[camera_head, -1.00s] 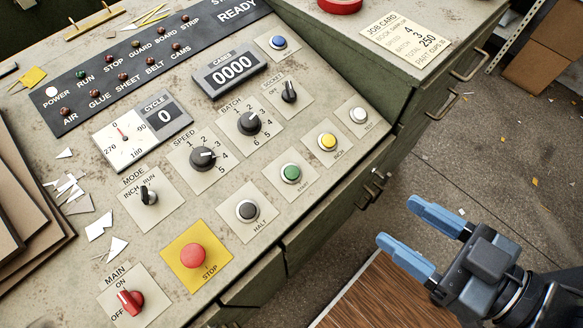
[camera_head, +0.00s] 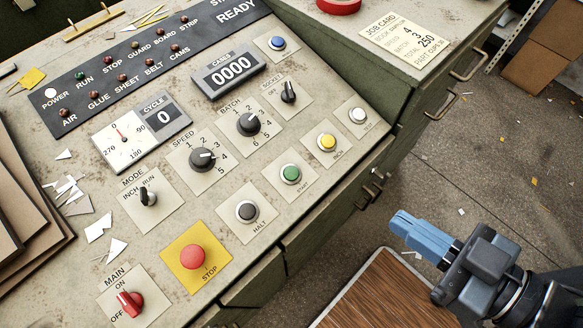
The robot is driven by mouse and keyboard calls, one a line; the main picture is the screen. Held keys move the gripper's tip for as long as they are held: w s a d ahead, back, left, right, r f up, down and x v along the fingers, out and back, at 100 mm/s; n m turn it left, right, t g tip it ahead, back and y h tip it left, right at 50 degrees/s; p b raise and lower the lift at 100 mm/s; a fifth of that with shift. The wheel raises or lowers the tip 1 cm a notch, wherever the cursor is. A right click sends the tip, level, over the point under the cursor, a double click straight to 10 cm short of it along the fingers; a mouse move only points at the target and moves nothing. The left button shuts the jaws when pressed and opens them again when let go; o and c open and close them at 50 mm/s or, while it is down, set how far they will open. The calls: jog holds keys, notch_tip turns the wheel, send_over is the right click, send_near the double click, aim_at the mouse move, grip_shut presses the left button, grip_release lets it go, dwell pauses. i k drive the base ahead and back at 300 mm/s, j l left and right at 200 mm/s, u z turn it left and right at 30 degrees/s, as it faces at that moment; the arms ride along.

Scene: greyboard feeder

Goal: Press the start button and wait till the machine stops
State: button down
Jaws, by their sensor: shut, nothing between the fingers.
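The green START button (camera_head: 290,174) sits on a pale plate on the sloping control panel (camera_head: 330,185), near its right edge. My gripper (camera_head: 396,222) is at the lower right, clear of the panel, over the floor and beside a wooden top. Its blue fingers are together with nothing between them. The display (camera_head: 238,10) reads READY. The POWER lamp (camera_head: 51,93) is lit white.
Around START are the grey HALT button (camera_head: 247,211), yellow INCH button (camera_head: 327,142) and red STOP button (camera_head: 192,257). Rotary knobs stand further left. The wooden top (camera_head: 375,290) is below my gripper. Open floor lies to the right.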

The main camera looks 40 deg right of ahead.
aim_at(290, 173)
jog(key=l+u, duration=0.35)
jog(key=l, duration=0.6)
jog(key=k+l+u, duration=0.1)
jog(key=l+u, duration=0.3)
jog(key=l, duration=0.5)
